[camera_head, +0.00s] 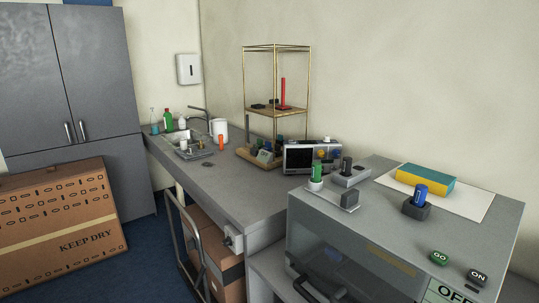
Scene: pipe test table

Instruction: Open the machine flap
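The machine (300,222) is a grey box on the counter at the lower right. Its flap (365,283) is a see-through front panel, and it looks closed. A black bar handle (310,289) sits low on the flap's left part, near the bottom edge of the picture. A yellowish label (391,261) is on the flap. A blue shape (333,255) shows dimly behind it. The flap's lower edge is cut off. My gripper is not in view.
A green GO button (439,258) and a black ON button (477,277) are on the machine's top front right. Coloured tubes in holders and a yellow-blue block (425,184) stand on top. A metal-framed trolley (185,245) and cardboard boxes (222,262) are to its left.

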